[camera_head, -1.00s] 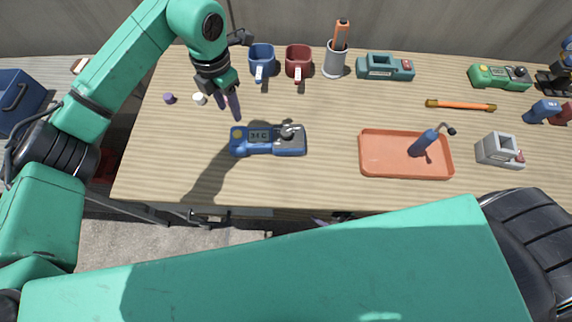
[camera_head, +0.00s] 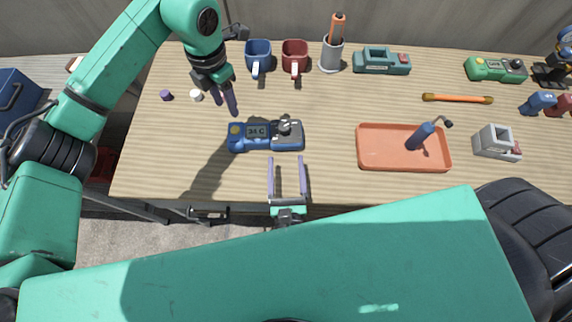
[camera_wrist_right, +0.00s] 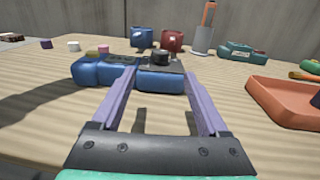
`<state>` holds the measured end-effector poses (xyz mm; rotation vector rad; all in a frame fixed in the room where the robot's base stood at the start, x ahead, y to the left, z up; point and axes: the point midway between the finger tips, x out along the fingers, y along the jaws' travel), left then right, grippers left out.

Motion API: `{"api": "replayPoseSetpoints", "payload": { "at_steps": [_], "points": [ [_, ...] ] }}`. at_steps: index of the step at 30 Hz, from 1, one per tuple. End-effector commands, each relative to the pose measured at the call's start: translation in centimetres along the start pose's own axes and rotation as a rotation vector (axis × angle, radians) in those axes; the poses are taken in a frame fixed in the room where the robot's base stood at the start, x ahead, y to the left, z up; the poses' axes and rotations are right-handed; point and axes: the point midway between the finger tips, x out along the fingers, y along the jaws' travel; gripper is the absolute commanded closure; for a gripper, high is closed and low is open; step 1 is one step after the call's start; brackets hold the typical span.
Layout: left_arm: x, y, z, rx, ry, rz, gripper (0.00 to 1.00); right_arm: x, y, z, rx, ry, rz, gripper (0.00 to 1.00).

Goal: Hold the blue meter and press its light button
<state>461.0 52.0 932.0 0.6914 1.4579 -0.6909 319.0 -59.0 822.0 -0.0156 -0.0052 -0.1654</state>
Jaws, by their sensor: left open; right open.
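The blue meter (camera_head: 266,135) lies flat near the front of the table, with a small display, a yellow round button (camera_head: 235,130) at its left end and a dark knob at its right. In the right wrist view the meter (camera_wrist_right: 88,74) lies ahead, beyond the fingertips. My right gripper (camera_head: 287,160) is open and empty at the table's front edge, fingers pointing at the meter; they do not appear to hold it. My left gripper (camera_head: 231,114) hangs above and behind the meter's left end, fingers pointing down, empty; its fingers look close together but apart.
A blue mug (camera_head: 258,54), a red mug (camera_head: 294,55) and a grey cup (camera_head: 331,55) stand behind. An orange tray (camera_head: 380,160) with a blue tool lies right. Green devices (camera_head: 382,62) (camera_head: 496,69), an orange rod (camera_head: 458,98) and a grey device (camera_head: 496,143) are further off.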

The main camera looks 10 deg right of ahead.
Motion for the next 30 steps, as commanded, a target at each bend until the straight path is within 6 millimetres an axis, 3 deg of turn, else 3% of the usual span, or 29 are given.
{"api": "replayPoseSetpoints", "payload": {
  "at_steps": [5,19,24,30],
  "points": [
    [0.0,0.0,0.0,0.0,0.0,0.0,0.5,2.1,-0.1,-0.1,0.023,0.005,-0.007,0.23],
    [0.0,0.0,0.0,0.0,0.0,0.0,0.5,12.9,-0.1,-0.2,0.016,0.004,-0.004,0.23],
    [0.0,0.0,0.0,0.0,0.0,0.0,0.5,14.4,0.0,-0.2,0.016,0.008,-0.003,0.23],
    [0.0,0.0,0.0,0.0,0.0,0.0,0.5,14.5,-0.1,-0.3,0.015,0.008,-0.002,0.23]
  ]
}}
